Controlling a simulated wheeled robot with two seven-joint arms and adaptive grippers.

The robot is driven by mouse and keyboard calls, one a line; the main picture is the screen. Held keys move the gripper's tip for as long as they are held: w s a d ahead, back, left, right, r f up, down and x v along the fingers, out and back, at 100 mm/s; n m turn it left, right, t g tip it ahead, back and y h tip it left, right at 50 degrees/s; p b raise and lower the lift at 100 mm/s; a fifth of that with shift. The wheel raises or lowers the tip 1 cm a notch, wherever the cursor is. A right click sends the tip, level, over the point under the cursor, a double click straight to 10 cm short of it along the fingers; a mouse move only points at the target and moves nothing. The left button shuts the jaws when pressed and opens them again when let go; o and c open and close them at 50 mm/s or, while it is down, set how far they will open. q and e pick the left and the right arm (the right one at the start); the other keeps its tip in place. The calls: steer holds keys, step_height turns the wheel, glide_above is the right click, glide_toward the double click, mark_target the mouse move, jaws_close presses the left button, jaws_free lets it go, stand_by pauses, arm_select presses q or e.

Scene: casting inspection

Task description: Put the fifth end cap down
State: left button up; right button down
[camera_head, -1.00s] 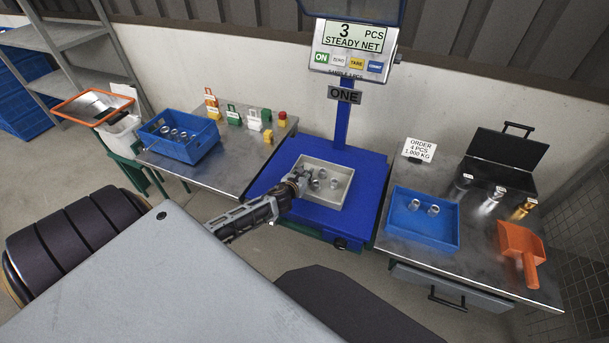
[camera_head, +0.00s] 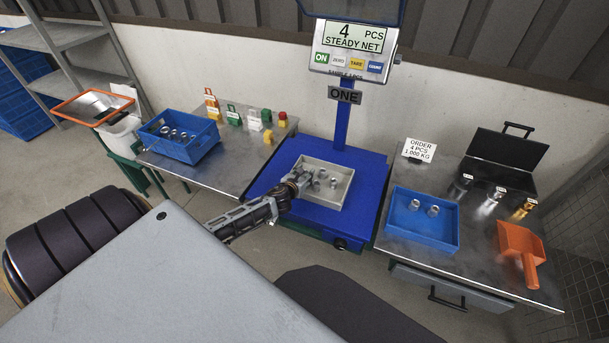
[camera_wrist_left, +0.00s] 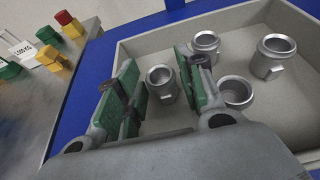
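My left gripper (camera_head: 303,178) is low over the left part of the grey tray (camera_head: 340,163) on the blue scale. In the left wrist view, its green-padded fingers (camera_wrist_left: 158,62) stand apart on either side of a metal end cap (camera_wrist_left: 162,84), which appears upright on the tray floor. Three more end caps stand to the right: one behind the right finger (camera_wrist_left: 205,44), one farther right (camera_wrist_left: 274,56), and one close to the right finger (camera_wrist_left: 236,92). The scale display (camera_head: 351,36) reads 4 PCS, STEADY NET. My right gripper is not in view.
A blue bin (camera_head: 190,154) with several caps stands on the left table. A blue tray (camera_head: 424,237) with two caps is on the right table, near an orange scoop (camera_head: 520,255) and an order card (camera_head: 419,149). The grey tray's walls are close around my gripper.

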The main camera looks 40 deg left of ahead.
mark_target(304, 175)
arm_select(q)
steer(key=shift+s+d+r, duration=0.1)
steer(key=shift+s+r, duration=0.15)
steer(key=shift+s, duration=0.35)
steer(key=shift+p+v, duration=0.35)
steer(key=shift+v, duration=0.75)
steer(key=shift+s+d+r, duration=0.15)
steer(key=shift+s+r, duration=0.1)
steer(key=shift+s, duration=0.4)
steer(key=shift+p+v, duration=0.3)
steer(key=shift+v, duration=0.8)
steer(key=shift+p+v, duration=0.3)
steer(key=shift+v, duration=1.35)
steer(key=shift+s+d+r, duration=0.2)
steer(key=shift+s+r, duration=0.1)
steer(key=shift+s, duration=0.3)
arm_select(e)
steer(key=shift+s+d+f, duration=0.5)
steer(key=shift+s+d, duration=0.1)
steer(key=shift+s, duration=0.25)
steer(key=shift+s+d+f, duration=0.45)
steer(key=shift+s+d, duration=0.15)
steer(key=shift+s, duration=0.25)
